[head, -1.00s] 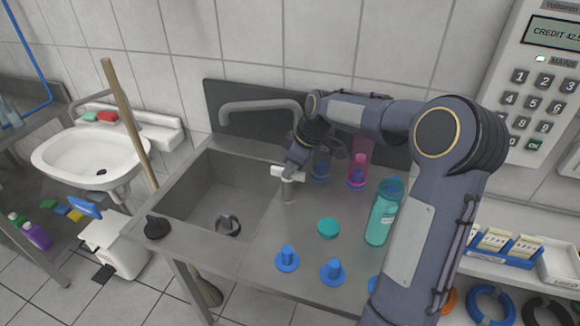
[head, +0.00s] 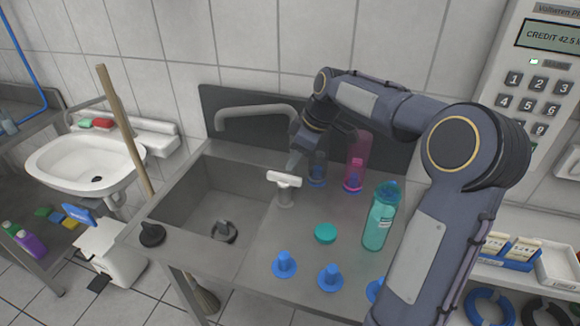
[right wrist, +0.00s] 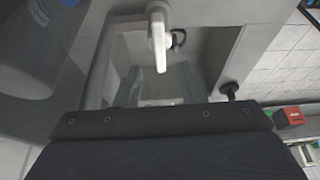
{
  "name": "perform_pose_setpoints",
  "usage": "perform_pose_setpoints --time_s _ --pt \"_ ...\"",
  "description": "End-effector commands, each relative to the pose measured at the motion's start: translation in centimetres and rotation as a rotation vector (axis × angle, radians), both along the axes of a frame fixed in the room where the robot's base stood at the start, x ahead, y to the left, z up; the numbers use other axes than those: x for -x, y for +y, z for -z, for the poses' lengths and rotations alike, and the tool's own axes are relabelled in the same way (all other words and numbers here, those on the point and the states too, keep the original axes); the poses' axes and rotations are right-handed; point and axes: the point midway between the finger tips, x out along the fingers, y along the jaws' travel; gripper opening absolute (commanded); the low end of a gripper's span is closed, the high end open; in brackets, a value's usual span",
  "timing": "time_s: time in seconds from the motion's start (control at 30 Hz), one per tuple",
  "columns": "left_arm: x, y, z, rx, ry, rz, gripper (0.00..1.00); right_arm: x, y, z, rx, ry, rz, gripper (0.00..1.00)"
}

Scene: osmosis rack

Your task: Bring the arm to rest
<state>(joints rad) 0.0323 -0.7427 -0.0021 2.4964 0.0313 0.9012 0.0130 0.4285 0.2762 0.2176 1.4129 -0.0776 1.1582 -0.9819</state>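My right gripper (head: 294,160) hangs over the back of the steel counter, just behind and above the white tap handle (head: 284,179). In the right wrist view two grey fingers (right wrist: 158,82) appear spread with nothing held between them. The white handle shows beyond them (right wrist: 158,42), and I see no contact with it. My right arm (head: 440,200) reaches in from the lower right, bent over the counter. My left gripper is not in view.
A teal bottle (head: 381,218), a pink bottle (head: 357,165) and a blue bottle (head: 317,172) stand near the arm. Blue caps (head: 330,277) and a teal lid (head: 325,233) lie in front. The sink (head: 190,215) is left, with a curved spout (head: 255,112) behind.

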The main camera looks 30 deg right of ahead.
Motion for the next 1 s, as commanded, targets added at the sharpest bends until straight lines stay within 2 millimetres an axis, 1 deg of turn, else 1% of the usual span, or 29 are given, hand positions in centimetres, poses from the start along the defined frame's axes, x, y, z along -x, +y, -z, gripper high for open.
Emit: perform_pose_setpoints --time_s 0.03,0.17,0.63,0.73,0.77,0.87,0.97,1.0 --pt "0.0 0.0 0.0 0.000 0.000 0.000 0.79 0.1 -0.1 -0.5 0.000 -0.001 0.000 0.36" --pt "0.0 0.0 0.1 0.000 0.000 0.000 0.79 0.3 -0.3 -1.0 0.000 0.000 0.000 0.36" --pt "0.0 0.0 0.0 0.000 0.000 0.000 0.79 0.4 -0.3 -1.0 0.000 0.001 0.000 0.36" --pt "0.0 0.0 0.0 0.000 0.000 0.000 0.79 1.0 0.2 -1.4 -0.002 0.001 0.015 0.36" --pt "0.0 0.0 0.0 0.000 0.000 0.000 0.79 1.5 0.5 -1.7 -0.003 0.001 0.027 0.36" --pt "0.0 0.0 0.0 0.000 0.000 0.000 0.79 4.3 2.3 -2.8 -0.015 0.001 0.102 0.36" --pt "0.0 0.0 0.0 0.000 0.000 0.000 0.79 8.9 4.9 -3.5 -0.051 0.003 0.228 0.36" --pt "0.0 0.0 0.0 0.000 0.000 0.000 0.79 11.0 5.9 -3.5 -0.073 0.002 0.286 0.36"
